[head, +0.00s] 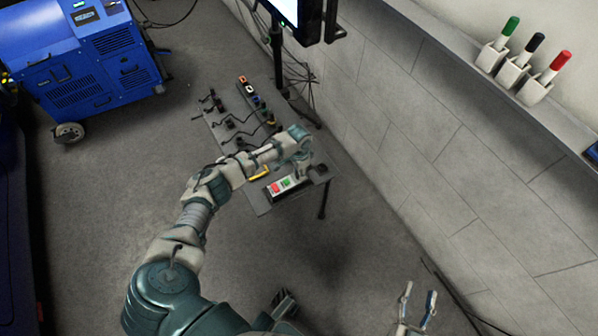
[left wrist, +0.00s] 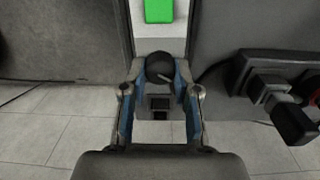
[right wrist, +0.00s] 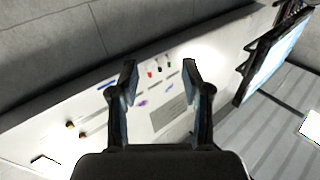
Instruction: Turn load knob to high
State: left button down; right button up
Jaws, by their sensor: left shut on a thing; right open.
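The load knob (left wrist: 160,66) is a round black knob with a light pointer mark, on the light-faced control box (left wrist: 158,45) just below a green button (left wrist: 158,11) in the left wrist view. My left gripper (left wrist: 161,80) is shut on the knob, one finger on each side of it. In the head view my left gripper (head: 304,160) is over the far end of the control box (head: 282,188), which carries a red and a green button; the knob is hidden there. My right gripper (head: 418,302) is open and empty at the bottom right, away from the table.
A narrow grey table (head: 224,130) holds several cables and black connectors. A monitor (head: 300,18) stands behind it. A blue machine (head: 80,55) is at the far left. A wall ledge (head: 470,75) with green, black and red markers runs along the right.

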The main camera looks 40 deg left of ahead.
pick_arm(q)
jog(key=m, duration=0.2)
jog(key=shift+s+m+p, duration=0.15)
jog(key=shift+m+p, duration=0.15)
jog(key=shift+m, duration=0.1)
jog(key=m, duration=0.3)
jog(key=shift+d+f+m, duration=0.1)
jog(key=shift+m, duration=0.2)
jog(key=m, duration=0.2)
jog(key=shift+m+p, duration=0.35)
jog(key=shift+m, duration=0.05)
jog(key=m, duration=0.2)
jog(key=shift+m, duration=0.3)
jog(key=m, duration=0.3)
jog(key=shift+s+m, duration=0.1)
jog(key=shift+m, duration=0.2)
jog(key=m, duration=0.3)
jog(key=shift+m, duration=0.4)
jog(key=m, duration=0.2)
jog(key=shift+m, duration=0.3)
jog(key=shift+m+b, duration=0.35)
jog(key=shift+m, duration=1.05)
pick_arm(e)
jog(key=shift+d+f+g, duration=0.15)
jog(key=shift+f+g, duration=0.65)
jog(key=shift+f, duration=0.2)
